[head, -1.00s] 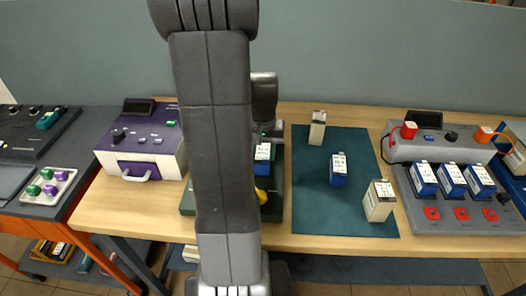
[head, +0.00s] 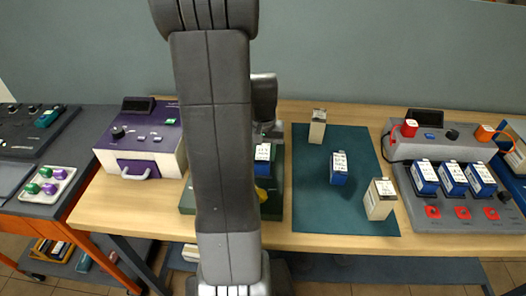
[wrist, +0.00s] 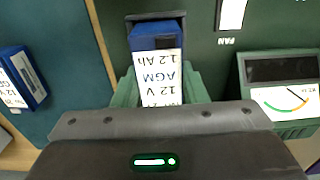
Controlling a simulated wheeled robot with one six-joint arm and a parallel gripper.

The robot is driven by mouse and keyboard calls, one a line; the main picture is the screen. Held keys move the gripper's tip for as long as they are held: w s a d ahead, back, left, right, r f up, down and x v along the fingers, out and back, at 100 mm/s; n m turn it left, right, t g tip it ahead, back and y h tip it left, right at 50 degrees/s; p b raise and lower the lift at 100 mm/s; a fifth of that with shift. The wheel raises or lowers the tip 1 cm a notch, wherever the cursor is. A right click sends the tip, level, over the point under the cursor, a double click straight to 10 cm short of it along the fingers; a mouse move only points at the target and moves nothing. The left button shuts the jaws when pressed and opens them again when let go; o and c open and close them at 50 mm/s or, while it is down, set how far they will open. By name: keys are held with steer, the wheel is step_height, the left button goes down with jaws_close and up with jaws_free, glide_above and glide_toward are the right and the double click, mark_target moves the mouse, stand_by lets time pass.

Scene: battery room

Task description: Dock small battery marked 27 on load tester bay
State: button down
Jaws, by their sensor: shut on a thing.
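A small blue battery (wrist: 156,62) with a white label reading 12 V AGM 1.2 Ah is held by my gripper (wrist: 160,98). No number 27 is readable on it. Green guide walls (wrist: 203,88) stand on both sides of it in the wrist view. I cannot tell whether the battery is fully seated. In the head view the blue battery (head: 262,155) is over the dark green load tester (head: 272,208), partly behind my arm. My gripper (head: 268,132) is just behind its top. The tester's meter (wrist: 290,100) and FAN label (wrist: 226,41) show in the wrist view.
A teal mat (head: 315,210) holds a blue battery (head: 338,168) and two cream batteries (head: 380,199) (head: 317,126). A grey charger (head: 465,216) with several blue batteries stands right. A purple-topped device (head: 140,152) stands left. Bare wood lies in front of it.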

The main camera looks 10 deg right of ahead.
mark_target(263, 151)
steer(key=shift+f, duration=0.15)
steer(key=c, duration=1.1)
jaws_free()
steer(key=shift+c, duration=0.2)
step_height(263, 151, up, 11)
steer(key=p, duration=0.8)
steer(key=shift+f, duration=0.15)
step_height(263, 151, down, 9)
steer(key=b, duration=0.6)
steer(key=shift+b, duration=0.3)
steer(key=shift+r, duration=0.2)
